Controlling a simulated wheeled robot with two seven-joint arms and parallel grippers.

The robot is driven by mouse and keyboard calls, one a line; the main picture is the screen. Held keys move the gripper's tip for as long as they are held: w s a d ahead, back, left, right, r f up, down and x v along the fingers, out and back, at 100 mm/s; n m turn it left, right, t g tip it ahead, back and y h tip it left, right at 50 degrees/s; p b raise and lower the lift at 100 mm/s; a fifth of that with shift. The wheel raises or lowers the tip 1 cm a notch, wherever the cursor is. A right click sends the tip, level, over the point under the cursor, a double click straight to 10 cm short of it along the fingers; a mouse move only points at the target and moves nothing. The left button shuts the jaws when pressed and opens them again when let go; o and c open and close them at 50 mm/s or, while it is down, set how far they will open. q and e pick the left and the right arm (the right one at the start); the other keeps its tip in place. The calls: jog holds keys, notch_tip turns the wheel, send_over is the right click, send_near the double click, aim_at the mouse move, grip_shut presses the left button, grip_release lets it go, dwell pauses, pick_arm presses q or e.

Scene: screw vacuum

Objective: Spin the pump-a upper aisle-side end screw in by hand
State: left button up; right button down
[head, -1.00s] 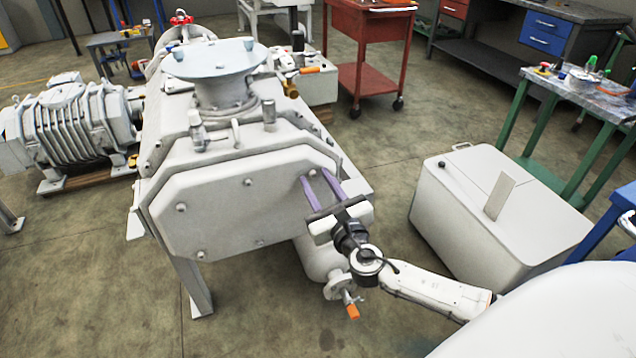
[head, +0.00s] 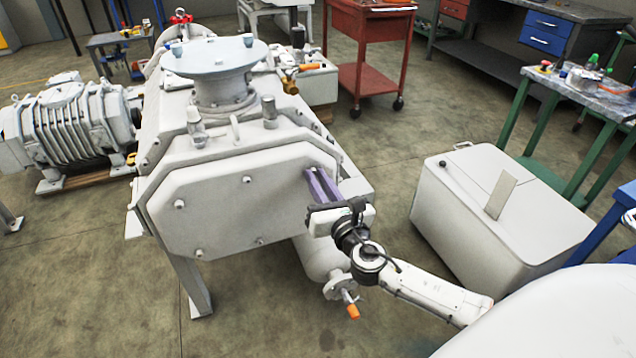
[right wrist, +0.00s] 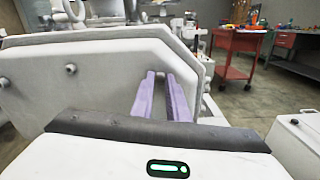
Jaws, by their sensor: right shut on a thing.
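The pump's pale end cover (head: 220,210) faces me, with several small screws standing on it, such as one at the upper middle (head: 247,180). My right gripper (head: 313,172) has its purple fingers pointing at the cover's upper right corner. In the right wrist view the fingertips (right wrist: 160,75) are close together at the cover's right side. The gripper is shut on the end screw, which is mostly hidden between the tips. How deep the screw sits cannot be seen. My left gripper is out of view.
A pipe with an orange-handled valve (head: 351,308) hangs below my right wrist. A white box (head: 500,210) stands on the floor to the right. A red cart (head: 365,50) and a green-legged table (head: 575,120) are farther back.

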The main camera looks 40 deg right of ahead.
jog(key=shift+f+m+b, duration=0.1)
jog(key=shift+m+b, duration=1.4)
jog(key=shift+m, duration=4.9)
jog(key=c, duration=1.7)
grip_release()
jog(key=shift+s, duration=0.15)
jog(key=v, duration=1)
jog(key=shift+a, duration=0.1)
